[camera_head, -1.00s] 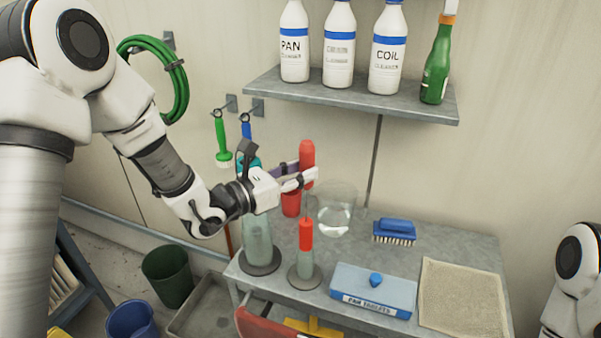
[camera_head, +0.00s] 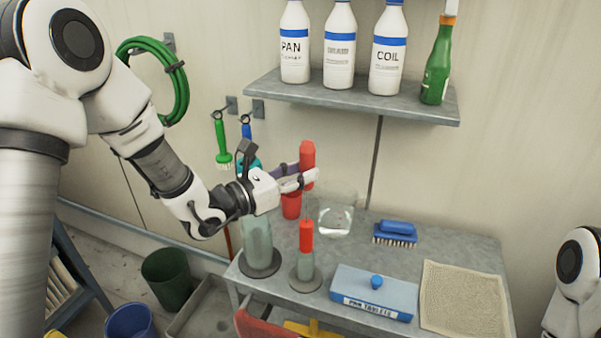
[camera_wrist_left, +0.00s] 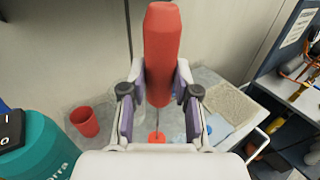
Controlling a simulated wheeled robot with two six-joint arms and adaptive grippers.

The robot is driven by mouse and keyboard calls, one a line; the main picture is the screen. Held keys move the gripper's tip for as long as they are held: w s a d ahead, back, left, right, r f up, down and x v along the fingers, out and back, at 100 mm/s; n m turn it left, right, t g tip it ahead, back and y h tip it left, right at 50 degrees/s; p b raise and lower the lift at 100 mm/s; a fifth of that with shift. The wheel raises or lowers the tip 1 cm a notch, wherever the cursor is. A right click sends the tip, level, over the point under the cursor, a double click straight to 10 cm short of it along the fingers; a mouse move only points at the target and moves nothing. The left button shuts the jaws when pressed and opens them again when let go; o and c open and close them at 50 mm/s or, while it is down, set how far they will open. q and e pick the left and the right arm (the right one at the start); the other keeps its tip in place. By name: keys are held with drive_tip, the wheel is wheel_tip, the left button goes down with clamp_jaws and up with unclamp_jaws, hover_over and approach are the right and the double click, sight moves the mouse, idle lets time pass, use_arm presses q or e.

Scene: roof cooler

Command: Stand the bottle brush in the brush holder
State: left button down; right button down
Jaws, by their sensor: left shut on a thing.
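My left gripper (camera_head: 303,181) is shut on the red handle (camera_head: 307,155) of the bottle brush, which hangs upright above the table. The handle also shows large between the fingers in the left wrist view (camera_wrist_left: 162,50). A thin wire runs down from it to a red lower part (camera_head: 306,236), in line below. The narrow, clear greenish brush holder (camera_head: 305,266) stands on a round dark base directly under it. The red part's lower end overlaps the holder's mouth; how deep it sits inside is hard to tell. My right gripper is out of view.
A wider clear greenish cylinder (camera_head: 257,243) stands close left of the holder. A red cup (camera_head: 291,206) and a clear container (camera_head: 336,219) are behind. A blue box (camera_head: 372,292), a blue scrub brush (camera_head: 395,231) and a mat (camera_head: 462,300) lie to the right. A shelf (camera_head: 350,97) hangs above.

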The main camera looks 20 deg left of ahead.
use_arm(q)
drive_tip(key=shift+b, duration=0.4)
idle(0.4)
drive_tip(key=shift+f, duration=0.15)
wheel_tip(320, 180, down, 9)
drive_tip(key=b, duration=0.9)
drive_tip(key=shift+b, duration=0.4)
idle(1.5)
idle(0.3)
drive_tip(key=c, duration=0.8)
unclamp_jaws()
